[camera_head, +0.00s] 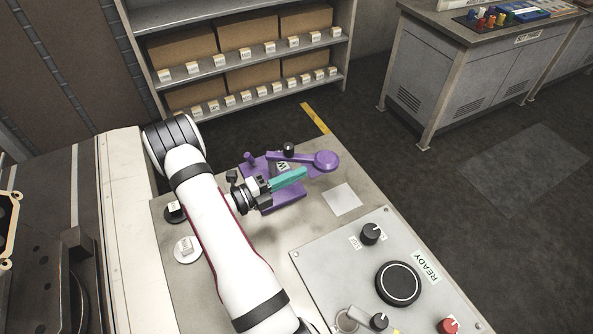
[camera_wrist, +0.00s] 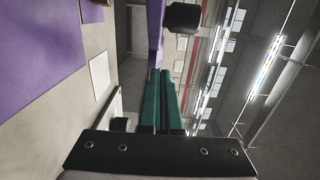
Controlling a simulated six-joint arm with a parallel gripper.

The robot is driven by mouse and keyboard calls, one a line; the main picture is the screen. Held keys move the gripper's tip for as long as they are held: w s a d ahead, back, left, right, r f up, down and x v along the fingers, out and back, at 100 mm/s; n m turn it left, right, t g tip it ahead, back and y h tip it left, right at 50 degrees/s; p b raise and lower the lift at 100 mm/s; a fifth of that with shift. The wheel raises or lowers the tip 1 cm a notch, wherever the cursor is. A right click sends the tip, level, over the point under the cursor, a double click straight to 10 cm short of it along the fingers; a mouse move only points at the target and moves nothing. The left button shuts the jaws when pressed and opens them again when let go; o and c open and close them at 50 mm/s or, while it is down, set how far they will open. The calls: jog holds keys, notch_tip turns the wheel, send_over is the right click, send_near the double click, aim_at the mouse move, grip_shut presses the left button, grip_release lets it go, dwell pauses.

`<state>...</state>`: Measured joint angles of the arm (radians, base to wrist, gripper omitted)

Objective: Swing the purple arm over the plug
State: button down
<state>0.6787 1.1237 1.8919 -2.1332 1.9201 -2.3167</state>
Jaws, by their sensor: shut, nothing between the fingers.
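The purple arm (camera_head: 300,157) with a round disc end (camera_head: 326,160) lies across the back of a purple fixture base (camera_head: 284,198), its disc reaching out to the right. A black knob (camera_head: 288,149) stands by the arm. A small white piece with a dark mark (camera_head: 283,167) shows under the arm; I cannot tell whether it is the plug. My gripper (camera_head: 305,171) is shut and empty, its teal fingers above the base, in front of the arm. In the wrist view the fingertips (camera_wrist: 161,72) are close to the purple arm (camera_wrist: 155,35) and black knob (camera_wrist: 182,17); contact is unclear.
A purple post (camera_head: 249,158) stands at the fixture's left. A white square (camera_head: 342,199) lies right of the base. A control panel (camera_head: 330,262) with knobs and a large black button (camera_head: 398,283) is nearer. Round pads (camera_head: 188,250) lie at left.

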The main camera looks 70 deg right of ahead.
aim_at(305, 163)
jog(key=shift+d, duration=0.55)
jog(key=shift+s+d, duration=0.15)
jog(key=shift+d, duration=0.25)
jog(key=shift+s+d, duration=0.25)
jog(key=shift+d, duration=1.7)
